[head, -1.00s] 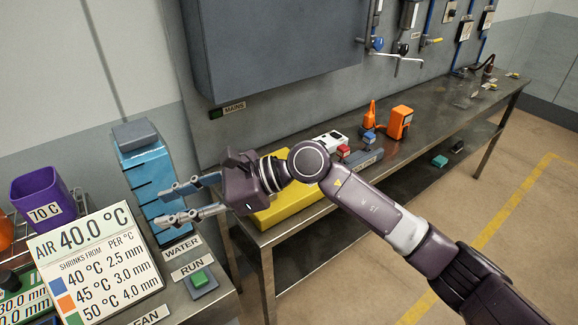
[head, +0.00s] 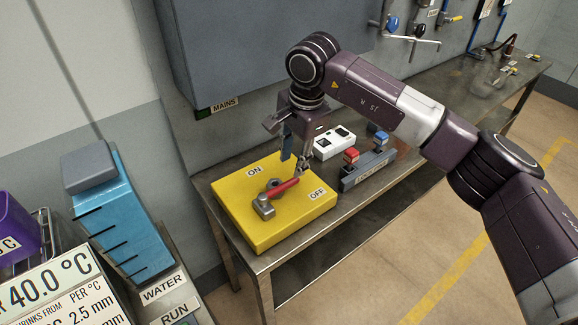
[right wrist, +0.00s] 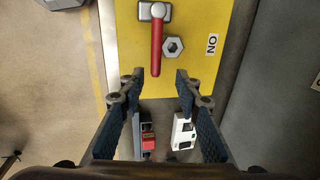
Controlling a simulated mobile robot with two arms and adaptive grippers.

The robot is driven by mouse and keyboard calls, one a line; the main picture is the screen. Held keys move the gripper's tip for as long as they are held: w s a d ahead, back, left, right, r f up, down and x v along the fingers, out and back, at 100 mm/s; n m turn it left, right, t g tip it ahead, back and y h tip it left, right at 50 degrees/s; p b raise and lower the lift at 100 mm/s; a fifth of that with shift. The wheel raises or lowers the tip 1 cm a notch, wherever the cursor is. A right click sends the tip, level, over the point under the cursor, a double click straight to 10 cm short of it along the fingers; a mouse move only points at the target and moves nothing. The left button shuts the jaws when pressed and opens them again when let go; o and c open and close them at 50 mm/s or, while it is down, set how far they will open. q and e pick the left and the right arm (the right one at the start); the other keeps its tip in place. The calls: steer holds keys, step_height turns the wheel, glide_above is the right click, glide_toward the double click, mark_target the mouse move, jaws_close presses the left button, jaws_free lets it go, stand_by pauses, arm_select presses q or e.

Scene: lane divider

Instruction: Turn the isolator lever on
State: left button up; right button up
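The isolator is a yellow box (head: 235,214) on the steel bench, with a grey pivot and a red lever (head: 284,188). The lever slants from the pivot toward the right, between the ON label (head: 254,171) and the OFF label (head: 317,194), nearer OFF. My right gripper (head: 295,160) points down above the lever's free end. In the right wrist view the gripper (right wrist: 155,85) is open, and the red lever (right wrist: 156,50) ends about midway between the fingertips. I cannot tell if a finger touches it. My left gripper is not in view.
A white device (head: 334,142) and a grey rack (head: 367,168) with red and blue blocks sit right of the box. The MAINS cabinet (head: 260,45) hangs behind. A blue stepped block (head: 125,215) stands at left.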

mark_target(288, 182)
steer(key=f, duration=0.1)
steer(key=f+p, duration=0.1)
steer(key=f, duration=0.1)
steer(key=s+f+p, duration=0.1)
steer(key=shift+a+f, duration=0.2)
steer(key=shift+a, duration=0.2)
steer(key=shift+w+a+f, duration=0.1)
steer(key=shift+w+f, duration=0.15)
steer(key=shift+f, duration=0.25)
steer(key=shift+w+f, duration=0.2)
steer(key=shift+f, duration=0.35)
steer(key=shift+s, duration=0.1)
jaws_close()
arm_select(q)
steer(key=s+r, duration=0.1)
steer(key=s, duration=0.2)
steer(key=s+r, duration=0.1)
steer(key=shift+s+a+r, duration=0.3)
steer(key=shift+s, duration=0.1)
